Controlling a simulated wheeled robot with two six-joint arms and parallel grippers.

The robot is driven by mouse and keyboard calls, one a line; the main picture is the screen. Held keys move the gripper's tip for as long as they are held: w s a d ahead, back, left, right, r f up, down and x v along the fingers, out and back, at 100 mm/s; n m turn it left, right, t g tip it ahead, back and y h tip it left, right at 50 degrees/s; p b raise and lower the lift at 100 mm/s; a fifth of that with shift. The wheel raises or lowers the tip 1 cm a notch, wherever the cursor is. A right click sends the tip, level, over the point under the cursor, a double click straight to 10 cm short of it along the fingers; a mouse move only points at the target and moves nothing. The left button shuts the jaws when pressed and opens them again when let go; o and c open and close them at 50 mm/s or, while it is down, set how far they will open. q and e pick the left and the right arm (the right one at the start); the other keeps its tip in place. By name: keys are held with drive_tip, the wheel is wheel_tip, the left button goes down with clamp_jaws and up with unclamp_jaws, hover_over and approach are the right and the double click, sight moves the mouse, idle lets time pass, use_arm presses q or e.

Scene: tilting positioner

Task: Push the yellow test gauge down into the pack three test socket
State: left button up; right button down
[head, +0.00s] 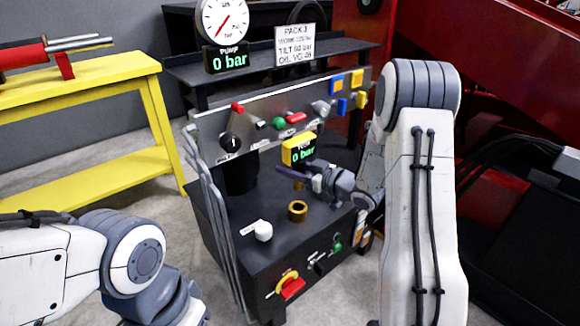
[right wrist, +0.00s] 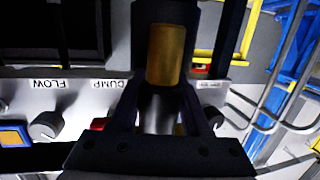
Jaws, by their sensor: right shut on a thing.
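The yellow test gauge (head: 298,151), with a green "0 bar" readout, is upright above the black bench top in the head view. My right gripper (head: 291,172) is shut on it just below its yellow housing. Its brass lower end (head: 298,185) shows under the fingers. A brass ring-shaped socket (head: 298,211) stands on the bench top below, with a visible gap between. In the right wrist view, my right gripper (right wrist: 160,115) grips a grey metal stem (right wrist: 160,105) with a brass cylinder (right wrist: 166,55) beyond it. My left gripper is out of view.
Behind the gauge is a sloping grey control panel (head: 262,132) with knobs and buttons. A white-handled valve (head: 262,230) stands left of the socket. Hoses (head: 212,200) run down the bench's left side. A round pump gauge (head: 226,20) sits on the shelf above.

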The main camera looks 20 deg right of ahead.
wheel_tip(320, 180, down, 6)
drive_tip(key=b, duration=0.3)
drive_tip(key=shift+r+b, duration=0.15)
drive_tip(key=shift+b, duration=0.2)
drive_tip(key=shift+p, duration=0.5)
idle(1.4)
drive_tip(key=shift+f+b, duration=1.75)
drive_tip(key=shift+f, duration=0.8)
drive_tip(key=shift+c, duration=1.4)
unclamp_jaws()
drive_tip(key=p+v, duration=0.3)
drive_tip(key=v, duration=0.6)
drive_tip(key=shift+s+d+r, duration=0.15)
drive_tip(key=shift+s+d, duration=0.05)
drive_tip(key=shift+s, duration=0.05)
drive_tip(key=shift+s+d+p, duration=0.15)
drive_tip(key=shift+s+p, duration=0.15)
drive_tip(key=shift+s, duration=0.05)
